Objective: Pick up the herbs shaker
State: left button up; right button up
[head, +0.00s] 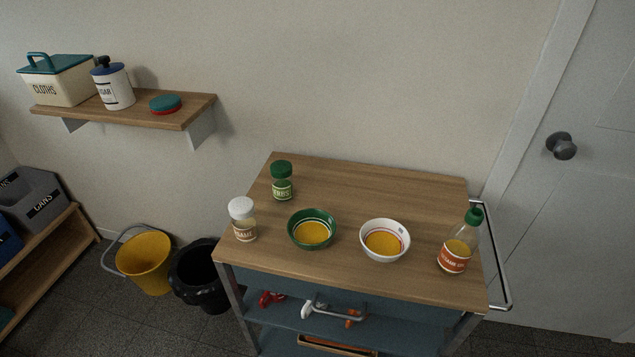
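The herbs shaker (282,183) is a small clear jar with a dark green cap and a green label. It stands upright near the back left of the wooden top of a cart (375,185). Nothing touches it. A second shaker (243,220) with a white cap and a brown label stands in front of it and to its left, near the cart's left edge. Neither of my grippers shows in the head view.
A green bowl (299,237) and a white bowl (385,255), both with yellow contents, stand right of the shakers. A green-capped bottle (458,250) is at the right. A wall shelf (185,115) juts out at left. The cart top's back right is clear.

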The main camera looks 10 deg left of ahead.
aim_at(280, 171)
jog(key=z, duration=3)
jog(key=k, duration=1.05)
jog(key=u, duration=1.8)
